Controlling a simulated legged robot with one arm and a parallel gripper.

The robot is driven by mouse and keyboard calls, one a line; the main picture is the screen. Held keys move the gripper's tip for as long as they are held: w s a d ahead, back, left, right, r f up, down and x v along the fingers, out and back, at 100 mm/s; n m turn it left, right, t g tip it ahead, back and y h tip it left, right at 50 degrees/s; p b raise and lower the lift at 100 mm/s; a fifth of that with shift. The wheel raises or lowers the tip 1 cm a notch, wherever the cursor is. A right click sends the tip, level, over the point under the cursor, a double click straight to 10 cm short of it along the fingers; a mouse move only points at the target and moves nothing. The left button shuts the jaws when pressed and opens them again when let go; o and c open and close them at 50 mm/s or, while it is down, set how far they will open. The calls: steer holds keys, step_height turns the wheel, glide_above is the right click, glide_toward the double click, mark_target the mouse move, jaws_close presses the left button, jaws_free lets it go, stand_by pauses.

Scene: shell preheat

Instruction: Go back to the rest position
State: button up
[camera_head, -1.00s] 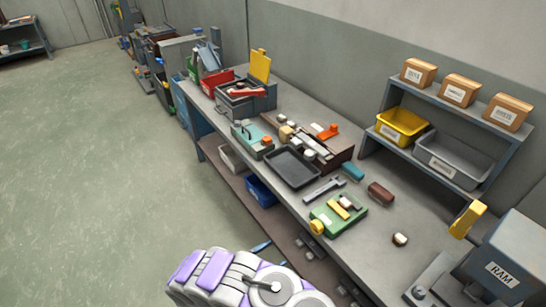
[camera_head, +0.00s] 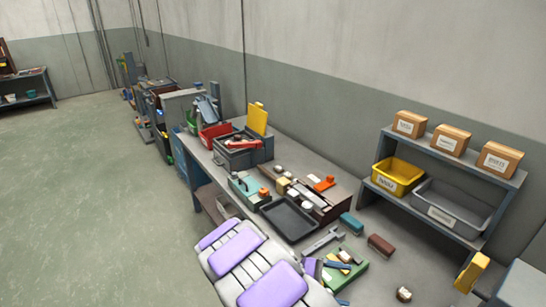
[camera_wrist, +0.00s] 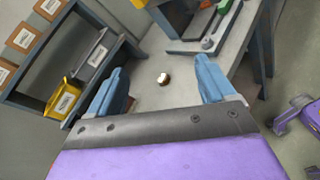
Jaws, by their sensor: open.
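My gripper shows in the wrist view (camera_wrist: 163,92), with its two blue fingers spread wide apart and nothing between them. Beyond the fingers lies the grey workbench top with a small round brown and white piece (camera_wrist: 163,78) on it. In the head view my purple and white arm rises from the bottom edge, in front of the bench's near edge. The same round piece (camera_head: 403,294) lies on the bench at the lower right.
The workbench (camera_head: 375,270) holds a black tray (camera_head: 290,220), a hammer (camera_head: 322,241), a teal block (camera_head: 351,223) and a brown block (camera_head: 381,245). A shelf with a yellow bin (camera_head: 397,176), a grey bin (camera_head: 452,208) and boxes stands at right. The floor at left is clear.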

steer(key=s+d+r+m+g+y, duration=0.2)
steer(key=s+d+r+m+y, duration=0.15)
steer(key=s, duration=0.35)
steer(key=s+d+r+m+g+y, duration=0.2)
steer(key=s+r+m+y, duration=0.25)
steer(key=s, duration=0.35)
steer(key=s+a+r+m+t+y, duration=0.3)
steer(key=s+a+y, duration=0.4)
steer(key=s, duration=0.6)
steer(key=shift+s+a+r+t+y, duration=0.15)
steer(key=shift+a+r+t+y, duration=0.2)
steer(key=shift+a, duration=0.5)
